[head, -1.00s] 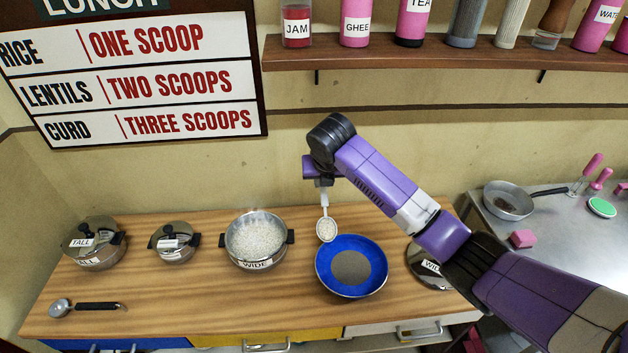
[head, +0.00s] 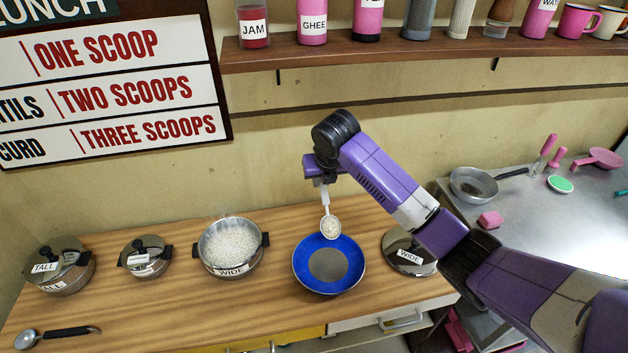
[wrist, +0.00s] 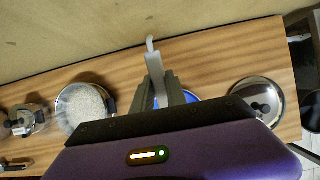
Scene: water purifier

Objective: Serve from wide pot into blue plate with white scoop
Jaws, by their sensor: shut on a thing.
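The wide pot (head: 231,272), labelled WIDE, stands open on the wooden counter, full of white rice-like grains (head: 230,245). The blue plate (head: 312,284) lies to its right with a grey-brown centre; I see no grains on it. My gripper (head: 322,182) is shut on the handle of the white scoop (head: 331,227). The scoop hangs down over the far edge of the plate, and its bowl holds white grains. In the wrist view the scoop handle (wrist: 153,62) sticks up from the fingers, the plate (wrist: 191,97) is mostly hidden, and the pot (wrist: 70,122) is at left.
A lid (head: 402,240) labelled WIDE lies right of the plate. Lidded pots (head: 58,283) and (head: 145,271) stand at left, with a metal ladle (head: 55,335) in front. A pan (head: 474,186) is on the steel counter. A shelf (head: 400,50) with jars runs above.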

